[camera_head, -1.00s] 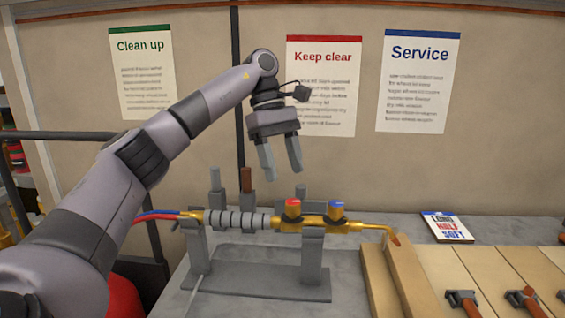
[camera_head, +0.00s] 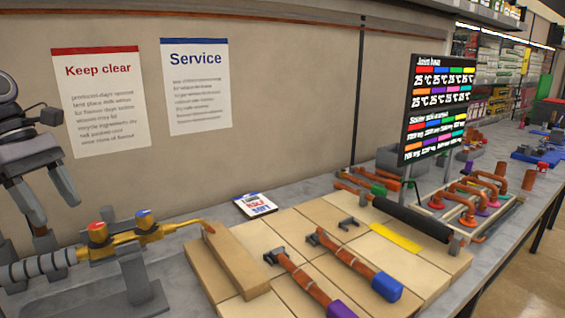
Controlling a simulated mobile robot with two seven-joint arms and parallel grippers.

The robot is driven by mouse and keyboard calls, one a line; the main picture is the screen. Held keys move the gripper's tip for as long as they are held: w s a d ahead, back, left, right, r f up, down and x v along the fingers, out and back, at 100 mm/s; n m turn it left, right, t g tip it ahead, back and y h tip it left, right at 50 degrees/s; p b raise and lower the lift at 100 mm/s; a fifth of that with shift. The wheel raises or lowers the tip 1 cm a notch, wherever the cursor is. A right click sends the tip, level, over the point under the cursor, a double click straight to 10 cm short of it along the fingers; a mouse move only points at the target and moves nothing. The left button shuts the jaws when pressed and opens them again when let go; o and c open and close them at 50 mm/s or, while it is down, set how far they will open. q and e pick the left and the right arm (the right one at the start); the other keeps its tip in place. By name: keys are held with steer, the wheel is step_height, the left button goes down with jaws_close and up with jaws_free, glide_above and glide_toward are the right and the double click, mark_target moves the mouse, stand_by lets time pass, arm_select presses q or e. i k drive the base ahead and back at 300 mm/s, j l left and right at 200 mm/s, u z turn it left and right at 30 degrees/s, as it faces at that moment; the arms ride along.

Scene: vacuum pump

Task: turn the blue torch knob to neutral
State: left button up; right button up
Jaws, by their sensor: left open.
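The brass torch (camera_head: 125,243) lies in a grey stand (camera_head: 137,278) at the lower left, with its nozzle pointing right. Its blue knob (camera_head: 145,220) is on top of the body, right of the red knob (camera_head: 97,231). I cannot make out the exact setting of the blue knob. My left gripper (camera_head: 50,208) is at the left edge, open and empty, above and left of the red knob and apart from the torch. My right gripper is not in view.
Copper pipes with coloured ends (camera_head: 345,262) lie on the tiles. A small card (camera_head: 256,205) lies behind. A black display board (camera_head: 437,108) stands at the right, near a rack of copper fittings (camera_head: 470,200).

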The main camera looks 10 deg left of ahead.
mark_target(144, 218)
steer(key=k, duration=1.35)
